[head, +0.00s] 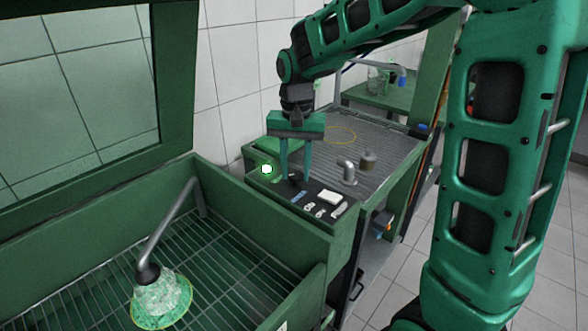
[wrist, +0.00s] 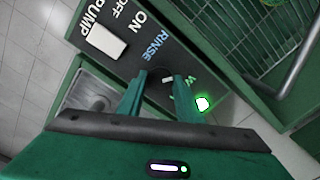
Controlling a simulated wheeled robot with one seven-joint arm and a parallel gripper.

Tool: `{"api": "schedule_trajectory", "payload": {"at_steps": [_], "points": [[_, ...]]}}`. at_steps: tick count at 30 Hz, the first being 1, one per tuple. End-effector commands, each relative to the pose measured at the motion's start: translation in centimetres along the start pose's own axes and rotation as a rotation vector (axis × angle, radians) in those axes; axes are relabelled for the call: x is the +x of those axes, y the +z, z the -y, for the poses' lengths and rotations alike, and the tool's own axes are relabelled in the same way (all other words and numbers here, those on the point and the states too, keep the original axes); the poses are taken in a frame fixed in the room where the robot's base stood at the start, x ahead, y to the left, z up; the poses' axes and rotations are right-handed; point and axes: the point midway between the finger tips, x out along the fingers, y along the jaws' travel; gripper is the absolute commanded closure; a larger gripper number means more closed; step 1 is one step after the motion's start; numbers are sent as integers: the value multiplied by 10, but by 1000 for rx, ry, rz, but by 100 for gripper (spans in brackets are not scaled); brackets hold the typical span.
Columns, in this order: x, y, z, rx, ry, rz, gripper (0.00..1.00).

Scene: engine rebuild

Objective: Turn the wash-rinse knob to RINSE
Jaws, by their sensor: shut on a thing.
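The black wash-rinse knob (wrist: 160,74) is on a dark control panel (head: 325,190), partly hidden by my fingers. My gripper (wrist: 160,82) is shut on the knob, one green finger on each side of it. In the head view my gripper (head: 296,178) reaches straight down to the panel. A small white mark shows on the knob between the fingers; I cannot tell which label it points to. The blue RINSE label (wrist: 156,46) lies above the knob in the wrist view. A partly hidden green label starting with W lies to the right, beside a lit green lamp (wrist: 203,103).
A white pump switch (wrist: 105,42) with ON and OFF labels shares the panel. A green wash basin (head: 240,245) with a grate, a spout and a part under it stands at left. A grated bench (head: 395,155) with a metal fitting (head: 347,170) lies behind the panel.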

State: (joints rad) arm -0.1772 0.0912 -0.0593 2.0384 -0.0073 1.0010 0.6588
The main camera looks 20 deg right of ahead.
Motion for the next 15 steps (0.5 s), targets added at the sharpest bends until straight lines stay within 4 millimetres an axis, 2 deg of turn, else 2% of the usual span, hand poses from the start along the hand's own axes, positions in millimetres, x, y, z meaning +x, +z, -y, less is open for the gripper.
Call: {"api": "schedule_trajectory", "payload": {"at_steps": [15], "points": [[-3, -2, 2, -491, -5, -11, 90]]}}
